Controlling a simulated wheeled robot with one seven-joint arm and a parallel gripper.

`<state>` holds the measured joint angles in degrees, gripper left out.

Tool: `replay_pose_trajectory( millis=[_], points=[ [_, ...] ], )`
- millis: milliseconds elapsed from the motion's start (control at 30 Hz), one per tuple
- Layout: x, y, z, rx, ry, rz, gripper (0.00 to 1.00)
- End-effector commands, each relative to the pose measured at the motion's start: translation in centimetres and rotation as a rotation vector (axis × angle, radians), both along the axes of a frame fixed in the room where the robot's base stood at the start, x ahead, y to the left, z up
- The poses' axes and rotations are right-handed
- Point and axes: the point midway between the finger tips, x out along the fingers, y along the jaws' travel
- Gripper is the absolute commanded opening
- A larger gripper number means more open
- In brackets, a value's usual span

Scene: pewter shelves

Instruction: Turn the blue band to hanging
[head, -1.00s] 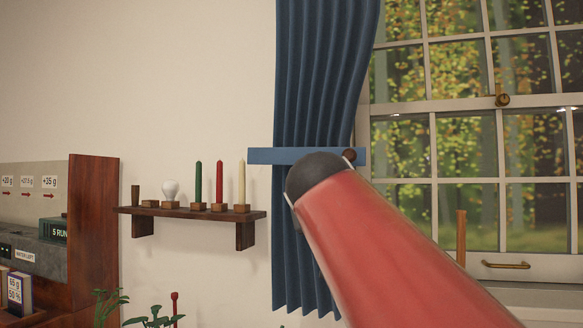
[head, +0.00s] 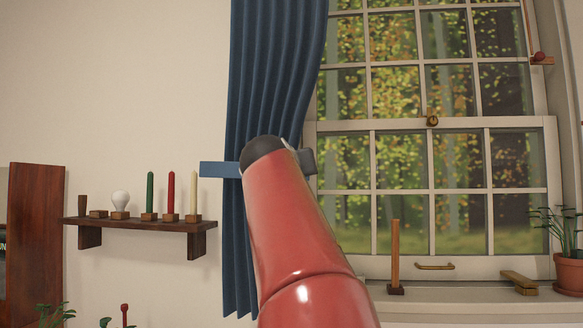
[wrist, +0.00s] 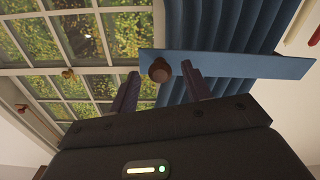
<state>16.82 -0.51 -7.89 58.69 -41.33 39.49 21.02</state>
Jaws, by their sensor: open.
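The blue band (head: 220,169) lies roughly level across the blue curtain (head: 275,90). My arm hides its right part in the head view. In the wrist view the band (wrist: 235,65) runs across the picture, with a round brown knob (wrist: 159,70) near its left end there. My gripper (wrist: 161,71) is open, its two dark fingers on either side of the knob. I cannot tell whether either finger touches it. In the head view a dark part of my gripper (head: 307,161) shows at the band's right end.
A wall shelf (head: 140,225) at left holds a bulb and candles. The window (head: 430,150) is right of the curtain, with a brass handle (head: 435,266). An upright wooden stick (head: 395,255) and a potted plant (head: 570,270) stand along the sill.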

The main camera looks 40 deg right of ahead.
Motion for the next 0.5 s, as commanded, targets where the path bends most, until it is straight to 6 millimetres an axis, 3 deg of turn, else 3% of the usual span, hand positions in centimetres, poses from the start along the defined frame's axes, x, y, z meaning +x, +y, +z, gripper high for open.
replay_pose_trajectory(
  millis=[267,500],
  points=[
    [0.10,-0.12,-0.04,0.001,-0.001,0.000,0.47],
    [0.10,-0.10,-0.04,0.001,-0.001,0.001,0.15]
  ],
)
